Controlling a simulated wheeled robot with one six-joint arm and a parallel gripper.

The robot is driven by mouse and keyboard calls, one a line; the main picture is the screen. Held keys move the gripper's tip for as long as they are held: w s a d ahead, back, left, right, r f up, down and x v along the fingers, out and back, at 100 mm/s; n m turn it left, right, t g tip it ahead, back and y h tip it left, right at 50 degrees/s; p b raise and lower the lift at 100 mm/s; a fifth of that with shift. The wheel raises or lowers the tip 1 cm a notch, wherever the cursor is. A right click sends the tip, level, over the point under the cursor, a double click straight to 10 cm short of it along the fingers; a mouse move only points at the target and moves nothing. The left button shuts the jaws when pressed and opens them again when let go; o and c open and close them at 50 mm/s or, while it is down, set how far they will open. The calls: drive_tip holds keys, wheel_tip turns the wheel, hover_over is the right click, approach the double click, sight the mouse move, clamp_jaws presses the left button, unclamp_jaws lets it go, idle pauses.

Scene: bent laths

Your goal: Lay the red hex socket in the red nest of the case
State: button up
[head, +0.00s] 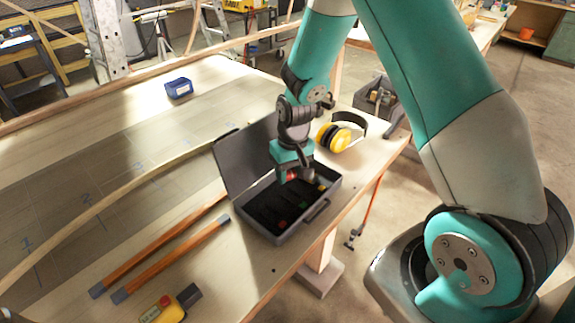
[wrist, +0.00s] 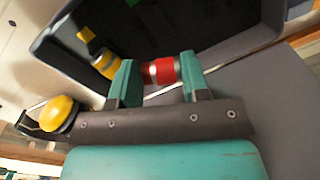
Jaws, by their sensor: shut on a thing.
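The red hex socket (wrist: 160,71), red with silvery ends, lies crosswise between the two teal fingers of my gripper (wrist: 159,82) in the wrist view. My gripper (head: 294,178) is shut on it. In the head view a bit of the red socket (head: 292,175) shows under the wrist. The grey case (head: 325,204) lies open on the bench, its lid raised at the left. My gripper is over the case's back part. A red mark (head: 281,223) shows in the front of the dark inside, with a green mark (head: 303,205) farther right. The nest's outline is too small to tell.
A yellow socket (wrist: 107,66) sits in the case beside one finger. Yellow ear defenders (head: 341,136) lie behind the case. Two wooden strips (head: 165,255) and a yellow-and-red tool (head: 165,309) lie front left. A blue box (head: 179,88) stands farther back.

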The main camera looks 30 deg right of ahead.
sight(267, 217)
drive_tip(key=shift+a+r+m+p, duration=0.4)
drive_tip(key=shift+r+m+p, duration=0.2)
drive_tip(key=shift+m, duration=0.2)
drive_tip(key=shift+s+a+m+y+p, duration=0.9)
drive_tip(key=shift+s+a+m+p, duration=0.65)
drive_tip(key=shift+a+m+p, duration=3.35)
drive_tip(key=shift+d+f+m+g+b, duration=0.1)
drive_tip(key=shift+d+f+m+b, duration=0.35)
drive_tip(key=shift+f+b, duration=0.55)
drive_tip(key=shift+d+f+m+g+b, duration=0.1)
drive_tip(key=shift+d+f+m+b, duration=0.45)
drive_tip(key=shift+b, duration=0.8)
drive_tip(key=shift+d+f+m+g+b, duration=0.1)
drive_tip(key=shift+d+f+m+b, duration=0.15)
drive_tip(key=shift+f+b, duration=0.8)
drive_tip(key=shift+f+b, duration=0.55)
drive_tip(key=shift+b, duration=0.05)
drive_tip(key=o, duration=1)
drive_tip(key=a+p+v, duration=0.1)
drive_tip(key=p+v, duration=0.4)
drive_tip(key=v, duration=0.2)
drive_tip(key=shift+s+a+p, duration=0.3)
